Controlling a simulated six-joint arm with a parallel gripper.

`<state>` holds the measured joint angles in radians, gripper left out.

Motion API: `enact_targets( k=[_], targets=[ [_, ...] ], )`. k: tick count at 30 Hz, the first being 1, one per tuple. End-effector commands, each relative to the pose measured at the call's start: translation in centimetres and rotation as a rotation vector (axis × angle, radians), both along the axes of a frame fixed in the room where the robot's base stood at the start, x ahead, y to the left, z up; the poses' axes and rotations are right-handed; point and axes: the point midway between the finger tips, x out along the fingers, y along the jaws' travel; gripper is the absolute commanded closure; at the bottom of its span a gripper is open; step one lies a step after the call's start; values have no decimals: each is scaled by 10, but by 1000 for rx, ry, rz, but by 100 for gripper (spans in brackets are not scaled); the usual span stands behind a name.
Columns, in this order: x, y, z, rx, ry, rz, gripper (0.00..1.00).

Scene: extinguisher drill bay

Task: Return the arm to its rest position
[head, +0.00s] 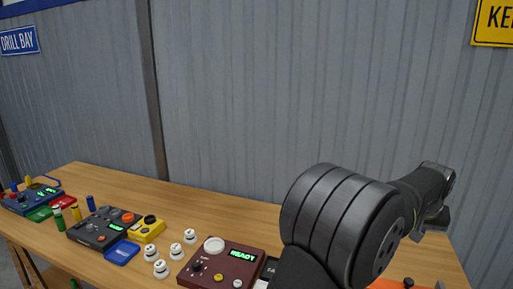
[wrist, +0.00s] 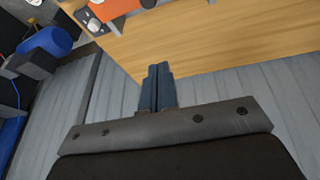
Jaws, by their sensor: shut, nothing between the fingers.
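My gripper (wrist: 160,72) shows in the wrist view with its two dark blue-grey fingers together and nothing between them. The fingertips point toward the edge of the wooden table (wrist: 215,45), over its bare wood in the picture. In the head view my arm fills the right side, its large dark joint in front of the table's right part and its far end raised against the grey wall. The gripper's fingers are hard to make out there. The arm hides part of the tabletop.
A maroon box with a green READY display (head: 225,265) stands beside the arm. Several white knobs, a dark grey panel (head: 105,228) and a blue panel (head: 32,198) are further left. A blue cylinder (wrist: 45,42) and orange item (wrist: 115,8) show in the wrist view.

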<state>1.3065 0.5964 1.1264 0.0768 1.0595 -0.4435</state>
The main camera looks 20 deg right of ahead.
Motion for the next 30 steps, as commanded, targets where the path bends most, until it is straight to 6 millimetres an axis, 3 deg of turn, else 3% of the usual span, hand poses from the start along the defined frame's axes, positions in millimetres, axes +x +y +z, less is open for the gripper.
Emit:
enact_targets(
  k=[20, 30],
  targets=[
    [-28, 74, 42, -65, 77, 49, 100],
    [-26, 66, 25, -65, 78, 50, 100]
  ],
)
